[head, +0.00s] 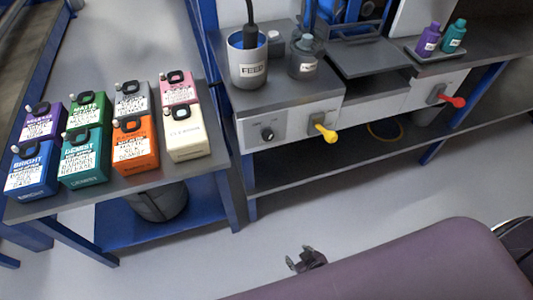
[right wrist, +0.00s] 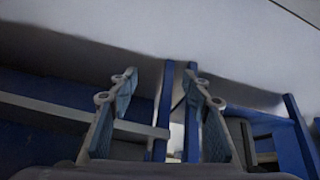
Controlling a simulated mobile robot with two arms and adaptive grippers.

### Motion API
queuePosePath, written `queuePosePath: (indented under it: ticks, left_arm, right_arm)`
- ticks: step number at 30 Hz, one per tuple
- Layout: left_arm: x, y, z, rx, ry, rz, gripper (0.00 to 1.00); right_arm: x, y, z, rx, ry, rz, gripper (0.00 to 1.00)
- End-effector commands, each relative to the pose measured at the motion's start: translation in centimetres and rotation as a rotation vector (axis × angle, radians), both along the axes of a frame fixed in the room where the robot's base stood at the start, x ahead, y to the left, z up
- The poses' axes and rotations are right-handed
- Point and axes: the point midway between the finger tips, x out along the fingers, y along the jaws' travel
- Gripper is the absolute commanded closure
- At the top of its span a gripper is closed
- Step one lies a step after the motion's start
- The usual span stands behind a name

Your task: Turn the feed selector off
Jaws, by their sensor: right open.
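A white control panel (head: 290,126) on the front of the middle bench carries a small round black knob (head: 267,134) and a yellow-handled lever (head: 325,131). No label naming the feed selector is readable, so I cannot tell which of them it is. My right gripper (head: 305,258) is low in the head view, in front of the bench and well apart from the panel. It is open and empty, and its two fingers show spread in the right wrist view (right wrist: 160,86). My left gripper is not in view.
Several coloured containers (head: 110,140) stand on the left table (head: 190,178). A clear bottle (head: 305,58) stands beside the pot. A red-handled lever (head: 450,100) is on the right panel, below a tray with purple and teal bottles. The floor (head: 370,205) before the bench is clear.

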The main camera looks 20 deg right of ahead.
Motion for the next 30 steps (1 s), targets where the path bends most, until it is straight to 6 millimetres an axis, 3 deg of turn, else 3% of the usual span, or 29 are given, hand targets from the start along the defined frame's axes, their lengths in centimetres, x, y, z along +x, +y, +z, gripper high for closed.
queuePosePath:
  ticks: [1,6,9,12,18,21,25,30]
  left_arm:
    - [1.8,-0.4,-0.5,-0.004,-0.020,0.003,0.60]
    - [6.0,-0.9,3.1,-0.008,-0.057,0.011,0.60]
    - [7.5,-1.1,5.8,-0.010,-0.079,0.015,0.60]
    - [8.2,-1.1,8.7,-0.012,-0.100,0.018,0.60]
    - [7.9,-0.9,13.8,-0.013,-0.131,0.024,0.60]
    - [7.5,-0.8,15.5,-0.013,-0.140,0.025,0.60]
    - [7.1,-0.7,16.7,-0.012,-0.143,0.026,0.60]
    - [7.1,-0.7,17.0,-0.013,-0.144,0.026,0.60]
  right_arm:
    - [3.5,0.5,0.5,0.003,-0.084,0.005,0.56]
    - [12.3,1.9,8.1,0.015,-0.344,0.009,0.56]
    - [15.9,2.7,13.6,0.026,-0.498,0.004,0.56]
    - [18.3,3.1,19.6,0.042,-0.649,-0.006,0.56]
    - [19.4,3.3,30.0,0.073,-0.891,-0.032,0.56]
    - [19.1,3.1,33.3,0.085,-0.963,-0.043,0.56]
    - [19.0,3.0,35.6,0.093,-1.008,-0.050,0.56]
    - [20.3,3.1,36.2,0.094,-1.018,-0.050,0.56]
